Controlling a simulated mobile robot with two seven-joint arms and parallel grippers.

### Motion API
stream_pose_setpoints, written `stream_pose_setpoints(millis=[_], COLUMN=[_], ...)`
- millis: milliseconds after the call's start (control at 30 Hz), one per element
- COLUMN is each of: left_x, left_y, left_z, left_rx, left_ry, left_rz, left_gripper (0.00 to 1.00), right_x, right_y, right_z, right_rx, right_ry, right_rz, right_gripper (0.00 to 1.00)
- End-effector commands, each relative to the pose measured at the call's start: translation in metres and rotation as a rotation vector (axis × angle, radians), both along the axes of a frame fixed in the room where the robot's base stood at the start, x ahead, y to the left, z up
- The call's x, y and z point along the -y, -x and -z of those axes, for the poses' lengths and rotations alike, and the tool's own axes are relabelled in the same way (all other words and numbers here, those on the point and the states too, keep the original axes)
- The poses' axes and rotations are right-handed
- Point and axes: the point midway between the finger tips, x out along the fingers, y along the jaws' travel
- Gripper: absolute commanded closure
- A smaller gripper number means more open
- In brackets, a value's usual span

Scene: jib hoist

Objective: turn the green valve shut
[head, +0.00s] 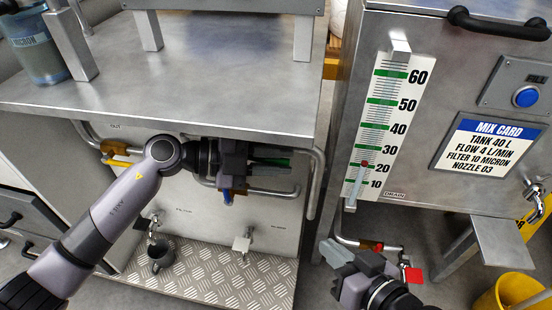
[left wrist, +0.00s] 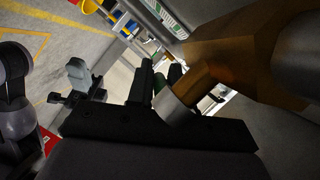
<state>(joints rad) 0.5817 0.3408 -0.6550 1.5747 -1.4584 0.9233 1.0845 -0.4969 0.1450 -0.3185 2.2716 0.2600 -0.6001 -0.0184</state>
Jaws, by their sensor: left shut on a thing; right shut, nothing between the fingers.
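The green valve handle (head: 283,162) shows as a narrow green strip at the pipes under the bench top, mostly covered by my left gripper (head: 272,160). My left gripper is shut on the green handle, its fingers pointing right. In the left wrist view a bit of the green handle (left wrist: 160,82) shows at the fingers (left wrist: 160,80), close to a large brass valve body (left wrist: 225,60). The handle's exact angle is hard to tell. My right gripper (head: 335,255) is shut and empty, lower right, in front of the gap between bench and tank.
A yellow valve handle (head: 117,163) is left of my left arm, and a blue one (head: 227,196) hangs just below my left gripper. A red valve handle (head: 413,274) is near my right gripper. The bench top (head: 180,90) overhangs my left gripper. A yellow bucket (head: 517,290) stands lower right.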

Motion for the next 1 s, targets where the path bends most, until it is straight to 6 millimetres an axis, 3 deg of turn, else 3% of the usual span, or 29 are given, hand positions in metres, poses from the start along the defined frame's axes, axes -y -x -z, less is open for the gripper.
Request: stream_pose_setpoints(millis=[533, 967, 1000], left_x=[-0.003, -0.005, -0.005], left_y=[0.0, -0.001, -0.001], left_z=[-0.019, -0.021, -0.021], left_rx=[-0.068, -0.073, -0.073], left_ry=[0.329, 0.361, 0.36], left_rz=[0.0, 0.001, 0.0], left_gripper=[1.0, 1.0, 0.66], right_x=[-0.001, -0.003, -0.003], right_y=[0.0, 0.0, 0.0], right_z=[0.003, 0.001, 0.001], right_rx=[-0.002, -0.002, -0.002], right_ry=[-0.012, -0.018, -0.018], right_rz=[-0.002, -0.006, -0.006], right_gripper=[1.0, 1.0, 1.0])
